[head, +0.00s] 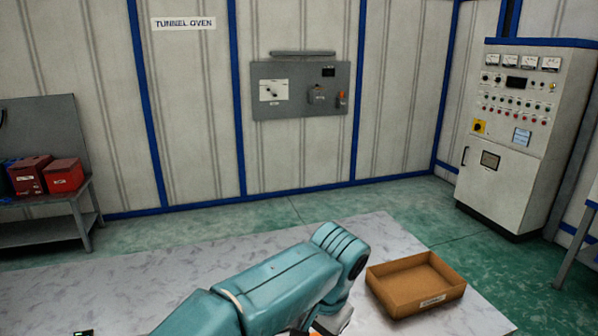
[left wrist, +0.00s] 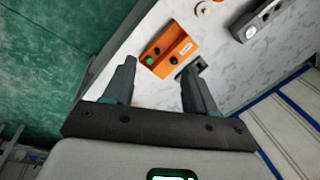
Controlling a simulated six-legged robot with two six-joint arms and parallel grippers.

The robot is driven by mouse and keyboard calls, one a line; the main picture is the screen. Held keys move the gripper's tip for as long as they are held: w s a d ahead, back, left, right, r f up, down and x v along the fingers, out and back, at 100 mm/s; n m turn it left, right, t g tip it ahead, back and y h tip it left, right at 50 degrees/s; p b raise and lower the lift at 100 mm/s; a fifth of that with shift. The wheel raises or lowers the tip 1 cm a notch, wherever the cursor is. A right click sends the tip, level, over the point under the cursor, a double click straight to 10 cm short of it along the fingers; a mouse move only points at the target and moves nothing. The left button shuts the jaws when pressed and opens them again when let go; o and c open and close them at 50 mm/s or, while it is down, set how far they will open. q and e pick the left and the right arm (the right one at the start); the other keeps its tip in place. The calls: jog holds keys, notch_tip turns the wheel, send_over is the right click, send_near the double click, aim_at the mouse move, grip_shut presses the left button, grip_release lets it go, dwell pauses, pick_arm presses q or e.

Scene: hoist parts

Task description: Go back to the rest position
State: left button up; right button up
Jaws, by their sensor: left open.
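My left gripper (left wrist: 158,68) is open in the left wrist view, with nothing between its two dark fingers. An orange control box (left wrist: 168,48) with a green button and a dark button lies on the pale surface just beyond the fingertips. I cannot tell whether the right finger touches the small dark part (left wrist: 197,65) beside it. In the head view my teal left arm reaches in from the bottom left over the table. Its gripper end is cut off or hidden at the bottom edge. My right gripper is in neither view.
A brown open box (head: 418,306) stands on the pale tabletop (head: 240,254) right of my arm. A grey metal part (left wrist: 266,18) and a white ring (left wrist: 203,8) lie beyond the orange box. A control cabinet (head: 510,190) and a bench with red boxes (head: 63,176) stand farther back.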

pick_arm(q)
jog(key=s+a+f+n+g+h+b, duration=0.1)
jog(key=s+a+f+h+b, duration=0.15)
jog(key=f, duration=1.25)
jog(key=s+a+f+n+g+h+b, duration=0.1)
jog(key=s+a+f+b, duration=0.15)
jog(key=f, duration=1.25)
jog(key=s+a+f+n+t+h+b, duration=0.1)
jog(key=s+a+f+n+b, duration=0.4)
jog(key=s+f, duration=1)
jog(key=s+a+n+h, duration=0.1)
jog(key=a+n, duration=0.1)
jog(key=a, duration=0.2)
jog(key=shift+s+f+n, duration=0.15)
jog(key=shift+f+n, duration=0.1)
jog(key=shift+n, duration=0.05)
